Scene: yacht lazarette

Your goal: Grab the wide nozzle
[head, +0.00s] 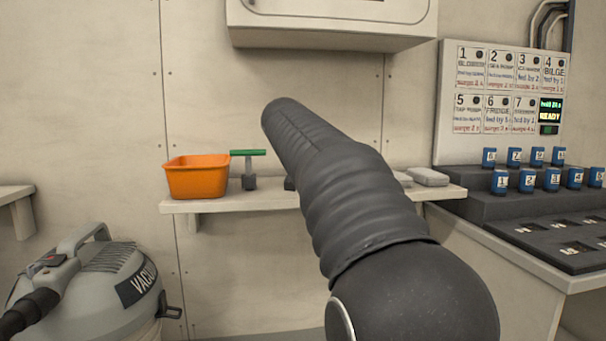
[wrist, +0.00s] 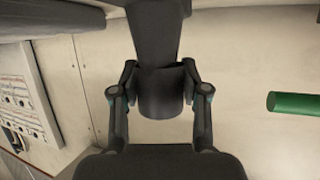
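The wide nozzle (wrist: 160,95) appears in the wrist view as a dark piece with a round neck, broadening toward the top of the picture. My gripper (wrist: 160,75) has one finger on each side of the neck. Both fingers lean inward and appear to touch it, so it looks shut on the nozzle. In the head view my dark arm hides the gripper and most of the nozzle. Only a small dark part (head: 289,184) shows at the shelf, left of my arm; I cannot tell whether it is the same nozzle.
A shelf (head: 240,203) carries an orange bin (head: 196,180), a green-topped T-shaped tool (head: 248,153) and pale grey blocks (head: 428,177). The green bar (wrist: 292,105) is close on the right in the wrist view. A vacuum (head: 95,290) stands lower left; a stepped console (head: 530,205) is right.

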